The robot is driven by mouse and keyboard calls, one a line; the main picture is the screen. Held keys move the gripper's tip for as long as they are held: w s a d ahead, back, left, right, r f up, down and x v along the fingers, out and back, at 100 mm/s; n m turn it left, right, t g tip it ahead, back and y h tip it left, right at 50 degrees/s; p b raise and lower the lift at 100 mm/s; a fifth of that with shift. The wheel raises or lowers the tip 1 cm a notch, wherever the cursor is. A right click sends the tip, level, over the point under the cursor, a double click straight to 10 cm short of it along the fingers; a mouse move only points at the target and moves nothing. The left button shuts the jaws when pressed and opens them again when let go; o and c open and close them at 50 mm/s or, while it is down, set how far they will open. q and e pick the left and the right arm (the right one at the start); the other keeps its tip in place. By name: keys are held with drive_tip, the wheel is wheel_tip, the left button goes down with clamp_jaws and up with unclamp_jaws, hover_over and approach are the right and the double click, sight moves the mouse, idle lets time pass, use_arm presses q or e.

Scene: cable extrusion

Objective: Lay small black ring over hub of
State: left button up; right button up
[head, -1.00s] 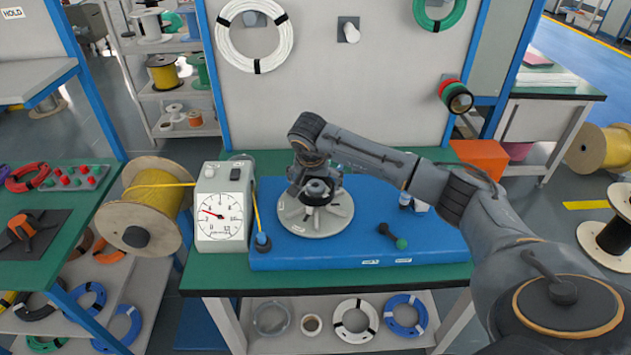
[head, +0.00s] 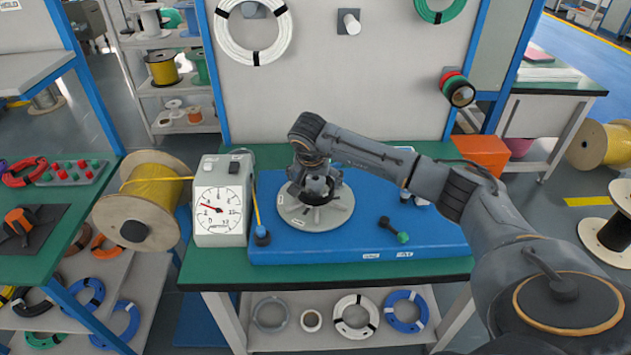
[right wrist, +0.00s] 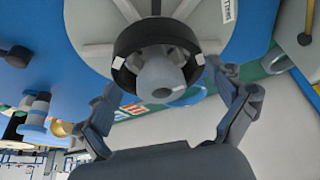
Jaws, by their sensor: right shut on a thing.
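My right gripper (head: 318,190) is shut on the small black ring (right wrist: 150,38), one finger at each side of it. In the right wrist view the ring appears around the grey hub (right wrist: 160,78) of the round grey disc (right wrist: 88,22). I cannot tell whether the ring rests on the disc or is still held just above it. In the head view the disc (head: 332,217) lies on the blue board, and my gripper covers most of the ring and hub. My left gripper is not in view.
The blue board (head: 440,235) lies on the green bench. A white dial gauge box (head: 222,205) stands to its left, beside a yellow cable spool (head: 140,215). A black tool with a green knob (head: 394,229) lies right of the disc, with bare board around it.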

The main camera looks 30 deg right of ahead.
drive_tip(key=shift+f+b, duration=0.3)
drive_tip(key=shift+f, duration=0.15)
idle(0.4)
drive_tip(key=o, duration=0.8)
wheel_tip(320, 180, up, 8)
drive_tip(key=p, duration=0.5)
